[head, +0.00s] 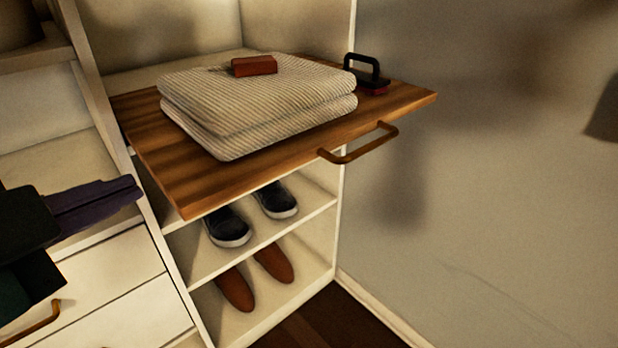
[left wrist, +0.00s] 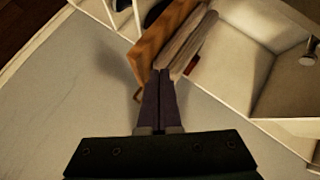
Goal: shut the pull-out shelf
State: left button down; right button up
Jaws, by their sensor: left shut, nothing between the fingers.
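The pull-out shelf (head: 180,190) is a wooden board that juts out from the white cabinet. Its bronze bar handle (head: 360,146) is on the front edge at right. A folded striped cloth (head: 235,120) lies on the board, with a small red-brown block (head: 254,66) on top. My left gripper (head: 140,190) is shut and empty at the left, in front of the drawers and apart from the shelf. In the left wrist view its closed fingers (left wrist: 159,74) point toward the shelf (left wrist: 155,40), with the handle (left wrist: 137,96) partly hidden behind them. My right gripper is not in view.
A black-handled object with a red base (head: 368,77) stands near the board's back right. Dark shoes (head: 228,225) and brown shoes (head: 272,263) sit on lower shelves. A drawer handle (head: 32,325) is below my left gripper. Open room lies before the right wall (head: 480,200).

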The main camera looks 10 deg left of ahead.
pick_arm(q)
jog(key=d+f+m+t+h+b, duration=0.3)
jog(key=d+f+m+h+b, duration=0.5)
jog(key=m+b, duration=0.35)
jog(key=w+p, duration=0.1)
jog(key=w, duration=1.1)
jog(key=shift+d+r+p, duration=0.2)
jog(key=shift+r+p, duration=0.1)
jog(key=shift+p, duration=0.05)
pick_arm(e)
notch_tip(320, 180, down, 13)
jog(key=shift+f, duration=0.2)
